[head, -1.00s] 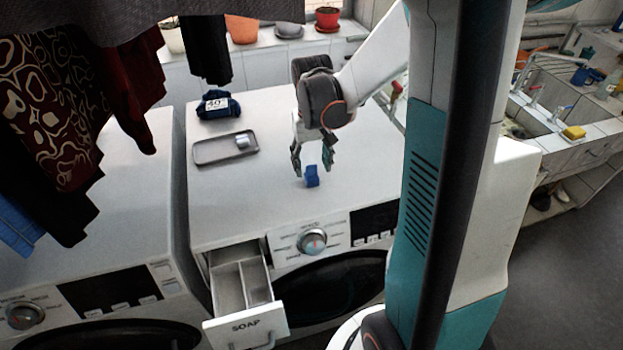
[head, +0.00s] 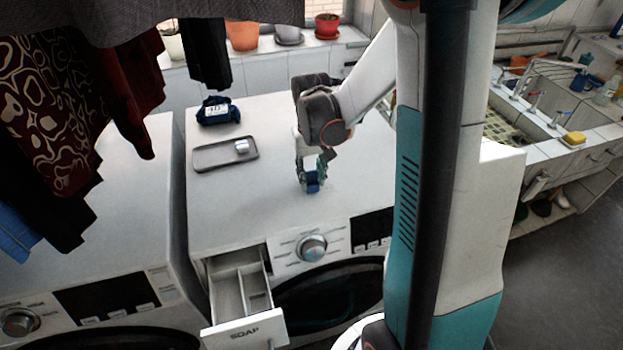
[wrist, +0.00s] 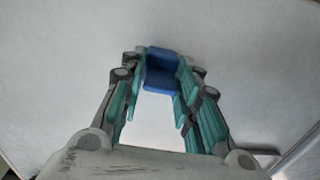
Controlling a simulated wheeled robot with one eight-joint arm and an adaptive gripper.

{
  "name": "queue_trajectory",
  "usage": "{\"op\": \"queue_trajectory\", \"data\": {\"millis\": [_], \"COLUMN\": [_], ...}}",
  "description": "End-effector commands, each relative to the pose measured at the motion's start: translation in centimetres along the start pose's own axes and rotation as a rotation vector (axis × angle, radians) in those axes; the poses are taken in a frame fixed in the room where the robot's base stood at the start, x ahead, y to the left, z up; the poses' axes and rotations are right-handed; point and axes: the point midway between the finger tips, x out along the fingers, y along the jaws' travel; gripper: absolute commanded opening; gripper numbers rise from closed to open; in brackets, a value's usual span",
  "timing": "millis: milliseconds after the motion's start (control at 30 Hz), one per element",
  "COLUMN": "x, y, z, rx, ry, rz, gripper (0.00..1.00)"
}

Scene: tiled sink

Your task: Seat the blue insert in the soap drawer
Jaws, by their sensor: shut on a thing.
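The blue insert (head: 312,187) is on top of the right-hand washing machine, near its front edge. My gripper (head: 311,178) points down over it and is shut on it. In the wrist view the blue insert (wrist: 161,72) sits between the teal fingers of my gripper (wrist: 160,80). Whether it still touches the machine top is hard to tell. The soap drawer (head: 243,333) is pulled out from the machine's front, to the lower left of my gripper. Its divided compartments show from above and look empty.
A grey tray (head: 205,164) with a small silver-and-white object (head: 241,147) lies on the machine top at left, before a dark blue folded cloth (head: 217,112). A round dial (head: 312,247) sits right of the drawer. Clothes (head: 70,110) hang at upper left.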

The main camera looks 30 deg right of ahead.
Motion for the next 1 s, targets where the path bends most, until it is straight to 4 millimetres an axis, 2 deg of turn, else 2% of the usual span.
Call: {"op": "queue_trajectory", "data": {"millis": [267,367,700,1000], "x": [-1.8,-3.6,-12.9,-18.0], "y": [0.0,0.0,0.0,0.0], "z": [0.0,0.0,0.0,0.0], "rx": [0.0,0.0,0.0,0.0], "ry": [0.0,0.0,0.0,0.0], "rz": [0.0,0.0,0.0,0.0], "gripper": [0.06,0.06,0.06,0.06]}}
